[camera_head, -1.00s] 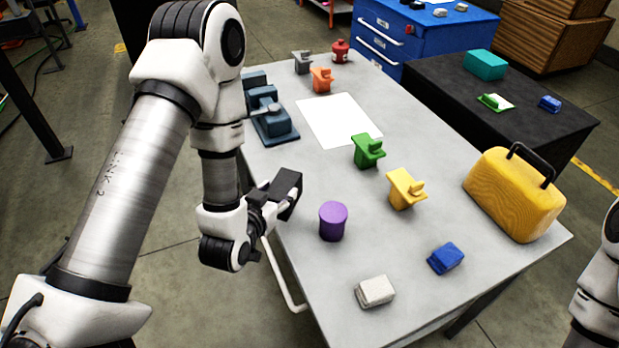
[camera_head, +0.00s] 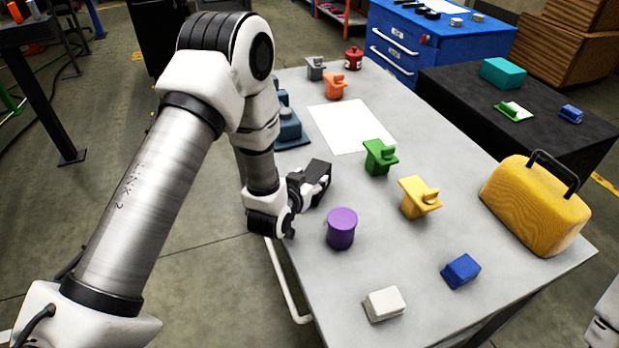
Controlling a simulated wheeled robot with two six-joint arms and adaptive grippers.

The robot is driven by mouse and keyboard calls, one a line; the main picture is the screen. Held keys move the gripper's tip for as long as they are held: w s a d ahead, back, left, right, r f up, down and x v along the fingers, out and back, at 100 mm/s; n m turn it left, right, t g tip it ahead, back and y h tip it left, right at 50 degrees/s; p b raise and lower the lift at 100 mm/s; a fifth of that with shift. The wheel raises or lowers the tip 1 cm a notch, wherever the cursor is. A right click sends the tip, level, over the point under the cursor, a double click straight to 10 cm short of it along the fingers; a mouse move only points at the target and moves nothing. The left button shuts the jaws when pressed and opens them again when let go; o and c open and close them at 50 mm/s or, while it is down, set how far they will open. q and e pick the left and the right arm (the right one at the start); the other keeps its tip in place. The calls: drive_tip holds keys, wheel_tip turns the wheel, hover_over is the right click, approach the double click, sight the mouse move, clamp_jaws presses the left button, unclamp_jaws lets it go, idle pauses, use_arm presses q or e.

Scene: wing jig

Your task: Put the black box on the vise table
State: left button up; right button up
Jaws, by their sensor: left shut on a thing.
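The black box (camera_head: 317,176) is in my left gripper (camera_head: 302,191), which is shut on it. The box is tilted and sits over the left part of the grey vise table (camera_head: 300,257), behind the purple cylinder (camera_head: 341,229). I cannot tell whether the box touches the tabletop. The blue-grey vise (camera_head: 288,128) stands at the table's left edge, partly hidden behind my left arm. My right gripper is out of view; only a bit of my right arm shows at the right edge.
Green (camera_head: 379,157), yellow (camera_head: 418,197) and orange (camera_head: 335,86) parts stand on the table around a white sheet (camera_head: 350,127). White (camera_head: 384,303) and blue (camera_head: 461,270) blocks lie in front. A yellow case (camera_head: 535,205) stands at the right. The tabletop between them is bare.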

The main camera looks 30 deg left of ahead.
use_arm(q)
drive_tip(key=shift+d+f, duration=0.1)
drive_tip(key=o, duration=1.3)
drive_tip(key=shift+s+r, duration=0.1)
drive_tip(key=shift+r, duration=0.15)
drive_tip(key=p+v, duration=0.3)
drive_tip(key=v, duration=0.9)
drive_tip(key=shift+p, duration=0.4)
drive_tip(key=shift+f, duration=0.15)
